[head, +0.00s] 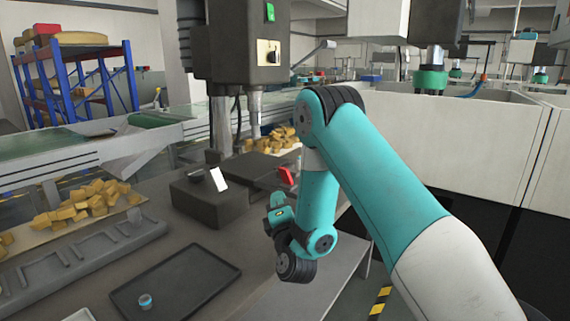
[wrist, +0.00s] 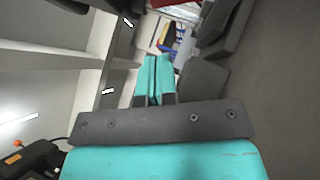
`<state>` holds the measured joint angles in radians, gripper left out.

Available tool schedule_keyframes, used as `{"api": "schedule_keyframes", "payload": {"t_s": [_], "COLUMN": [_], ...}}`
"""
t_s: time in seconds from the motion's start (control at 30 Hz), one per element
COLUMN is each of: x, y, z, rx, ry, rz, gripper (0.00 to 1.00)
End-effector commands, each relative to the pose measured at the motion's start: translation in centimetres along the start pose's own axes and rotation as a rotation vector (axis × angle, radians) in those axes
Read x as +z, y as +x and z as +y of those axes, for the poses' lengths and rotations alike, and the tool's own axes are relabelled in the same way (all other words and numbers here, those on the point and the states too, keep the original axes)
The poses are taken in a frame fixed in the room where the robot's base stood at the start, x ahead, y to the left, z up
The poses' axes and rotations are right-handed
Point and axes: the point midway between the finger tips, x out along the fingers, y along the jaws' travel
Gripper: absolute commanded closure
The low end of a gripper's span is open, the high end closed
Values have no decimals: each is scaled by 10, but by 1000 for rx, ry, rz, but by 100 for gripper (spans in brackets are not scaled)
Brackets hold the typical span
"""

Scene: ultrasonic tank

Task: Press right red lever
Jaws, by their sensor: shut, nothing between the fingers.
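A red lever (head: 286,175) sticks up at the right end of a dark, flat block on the grey table in the head view. A nearer dark block (head: 207,200) to its left carries a white upright piece (head: 218,180). My gripper (head: 277,200) is in front of the red lever in the head view, lower in the picture and apart from it as far as I can tell. In the wrist view its two teal fingers (wrist: 152,62) lie together, shut and empty. I cannot clearly make out the red lever in the wrist view.
A black tray (head: 178,283) with a small blue-rimmed cup (head: 145,301) lies at the front left. Yellow chunks (head: 82,205) lie on a board behind it. A dark machine column (head: 240,45) stands behind the blocks. Pale tanks (head: 460,130) are at the right.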

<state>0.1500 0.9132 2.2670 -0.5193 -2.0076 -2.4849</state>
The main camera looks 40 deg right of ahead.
Motion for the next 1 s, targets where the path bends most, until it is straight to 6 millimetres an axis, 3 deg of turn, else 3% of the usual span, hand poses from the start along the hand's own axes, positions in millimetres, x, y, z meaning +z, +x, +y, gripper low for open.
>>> {"api": "schedule_keyframes", "payload": {"t_s": [0.03, 0.13, 0.27, 0.43, 1.0], "x": [3, 3, 2, 21, 31], "y": [7, 14, 40, 56, 64], "z": [7, 6, 2, 0, -1], "rx": [-2, -3, 3, 1, -2], "ry": [0, 0, 1, 0, 1], "rz": [0, 0, -3, -3, -2], "gripper": [100, 100, 100, 100, 100]}}
